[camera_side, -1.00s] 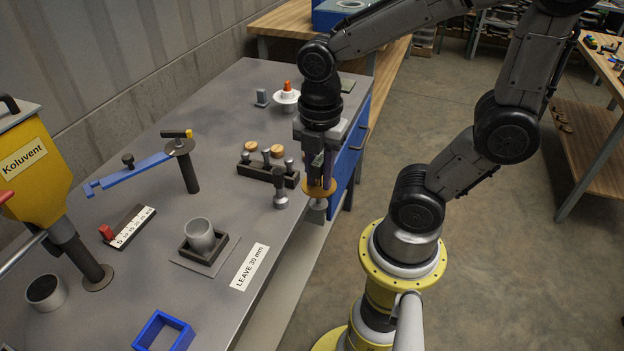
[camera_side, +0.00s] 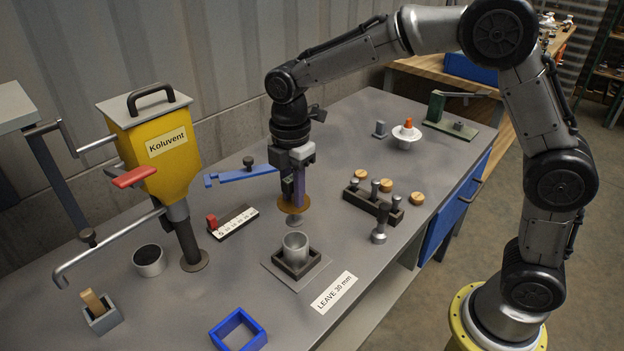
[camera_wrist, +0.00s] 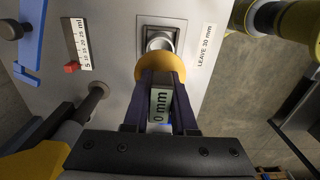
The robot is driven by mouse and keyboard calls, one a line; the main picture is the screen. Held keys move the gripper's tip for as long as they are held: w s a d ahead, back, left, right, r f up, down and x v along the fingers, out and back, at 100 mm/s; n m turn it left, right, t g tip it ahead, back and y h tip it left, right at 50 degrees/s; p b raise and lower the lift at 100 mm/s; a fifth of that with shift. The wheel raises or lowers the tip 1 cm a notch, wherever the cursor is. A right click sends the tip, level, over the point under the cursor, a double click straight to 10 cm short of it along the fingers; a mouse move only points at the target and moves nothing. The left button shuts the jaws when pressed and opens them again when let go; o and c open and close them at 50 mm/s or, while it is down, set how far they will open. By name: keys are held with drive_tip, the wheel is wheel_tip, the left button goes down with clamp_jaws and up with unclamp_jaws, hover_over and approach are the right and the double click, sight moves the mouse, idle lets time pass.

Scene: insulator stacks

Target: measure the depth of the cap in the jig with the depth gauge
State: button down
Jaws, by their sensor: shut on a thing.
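My gripper (camera_side: 293,182) is shut on the depth gauge, which hangs upright with its orange disc (camera_side: 293,204) and grey lower end below the fingers. The gauge's display (camera_wrist: 160,105) reads "0 mm" in the wrist view. The grey, open-topped cap (camera_side: 296,248) stands in the dark square jig (camera_side: 296,268) on the bench. The gauge's lower end is just above the cap, apparently apart from it. In the wrist view, the disc (camera_wrist: 160,67) hides part of the cap (camera_wrist: 160,43).
A "LEAVE 30 mm" label (camera_side: 334,292) lies right of the jig. A red-ended scale (camera_side: 233,222) and blue arm (camera_side: 243,175) are to the left, with the yellow Koluvent hopper (camera_side: 160,160) beyond. A blue square frame (camera_side: 238,329) is in front; a plug rack (camera_side: 373,203) is right.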

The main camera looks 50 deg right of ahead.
sight(294, 220)
drive_tip(key=shift+f, duration=4.6)
drive_tip(key=shift+f, duration=1)
